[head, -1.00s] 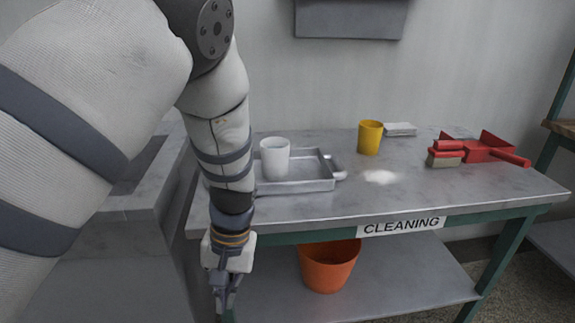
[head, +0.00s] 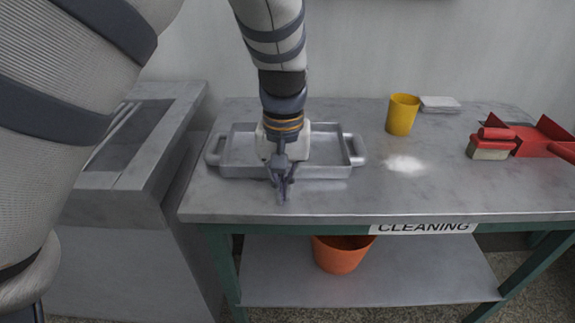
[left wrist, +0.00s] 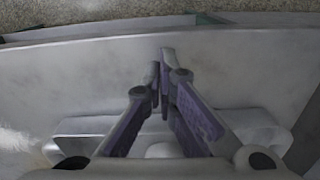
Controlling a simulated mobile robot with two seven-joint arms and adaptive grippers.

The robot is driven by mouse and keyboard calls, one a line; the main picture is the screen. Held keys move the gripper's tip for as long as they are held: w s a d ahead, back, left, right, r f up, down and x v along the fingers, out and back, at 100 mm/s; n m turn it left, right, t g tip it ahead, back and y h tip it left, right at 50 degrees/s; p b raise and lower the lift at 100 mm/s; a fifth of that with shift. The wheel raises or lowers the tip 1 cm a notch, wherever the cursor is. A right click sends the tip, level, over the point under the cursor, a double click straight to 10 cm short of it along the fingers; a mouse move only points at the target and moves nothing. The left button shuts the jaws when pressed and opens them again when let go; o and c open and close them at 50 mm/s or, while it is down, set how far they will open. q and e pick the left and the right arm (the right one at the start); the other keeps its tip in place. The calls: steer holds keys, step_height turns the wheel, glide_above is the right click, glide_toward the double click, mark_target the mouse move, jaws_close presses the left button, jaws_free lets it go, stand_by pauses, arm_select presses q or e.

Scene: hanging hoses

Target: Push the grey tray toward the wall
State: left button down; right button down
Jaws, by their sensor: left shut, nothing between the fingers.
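The grey tray (head: 240,169) is a shallow metal pan with a handle at each end. It lies on the left part of the table, with a strip of bare top in front of it. My left gripper (head: 284,196) points down just in front of the tray's near wall, shut and empty. I cannot tell if it touches the tray. In the left wrist view the shut fingers (left wrist: 160,70) show over the table top, with the tray (left wrist: 85,126) behind them. The white cup is hidden in the head view. My right gripper is out of view.
The metal table (head: 420,195) carries a yellow cup (head: 402,115), a white stack (head: 440,104), a white powdery patch (head: 405,165), a brush (head: 490,146) and a red dustpan (head: 545,138). An orange bucket (head: 340,255) stands on the lower shelf. The wall (head: 350,50) is behind.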

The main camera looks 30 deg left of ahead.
arm_select(q)
steer(key=w, duration=0.1)
steer(key=w+a, duration=0.1)
steer(key=shift+w+a, duration=0.15)
steer(key=shift+w, duration=0.2)
steer(key=shift+w+a+r, duration=0.15)
steer(key=shift+w+a, duration=0.05)
steer(key=shift+w, duration=0.15)
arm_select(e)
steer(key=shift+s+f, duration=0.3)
